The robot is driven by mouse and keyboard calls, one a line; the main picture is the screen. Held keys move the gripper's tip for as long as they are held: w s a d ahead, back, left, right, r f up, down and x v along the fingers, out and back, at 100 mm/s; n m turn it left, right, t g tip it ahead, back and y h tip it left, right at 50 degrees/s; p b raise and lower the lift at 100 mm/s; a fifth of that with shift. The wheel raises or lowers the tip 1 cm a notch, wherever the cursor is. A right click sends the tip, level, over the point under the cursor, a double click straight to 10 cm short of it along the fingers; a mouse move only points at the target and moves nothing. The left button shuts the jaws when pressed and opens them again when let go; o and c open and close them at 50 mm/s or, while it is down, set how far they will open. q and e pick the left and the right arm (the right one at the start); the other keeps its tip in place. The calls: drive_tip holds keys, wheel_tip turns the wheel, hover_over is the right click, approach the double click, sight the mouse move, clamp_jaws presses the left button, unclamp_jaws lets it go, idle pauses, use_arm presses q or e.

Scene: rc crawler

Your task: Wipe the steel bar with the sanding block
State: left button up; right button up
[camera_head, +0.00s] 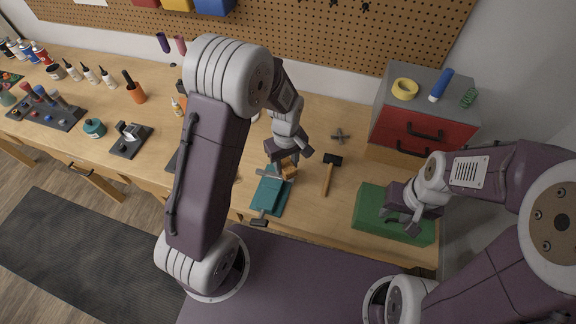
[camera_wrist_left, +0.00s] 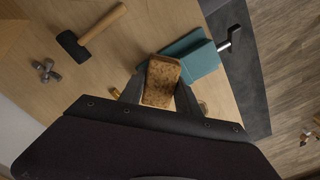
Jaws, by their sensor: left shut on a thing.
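My left gripper (camera_head: 282,162) is shut on the tan, speckled sanding block (camera_head: 290,173). The left wrist view shows the block (camera_wrist_left: 161,82) between the two fingers. The block is over or beside the teal vise (camera_head: 268,197); I cannot tell whether they touch. The vise also shows in the left wrist view (camera_wrist_left: 196,55), with its handle sticking out. A small grey piece at the vise's far end may be the steel bar (camera_head: 264,172); it is mostly hidden by the gripper. My right gripper (camera_head: 401,218) is open and empty over the green box.
A hammer (camera_head: 330,174) and a grey cross-shaped part (camera_head: 340,136) lie right of the vise. The green box (camera_head: 368,205) is at the front right, and a red drawer cabinet (camera_head: 408,130) stands behind. Bottles and small holders fill the left bench.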

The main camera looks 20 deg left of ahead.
use_arm(q)
wheel_tip(320, 180, up, 2)
drive_tip(key=shift+d+r+p, duration=0.1)
drive_tip(key=shift+p, duration=0.55)
drive_tip(key=shift+r+p, duration=0.25)
drive_tip(key=shift+p, duration=0.05)
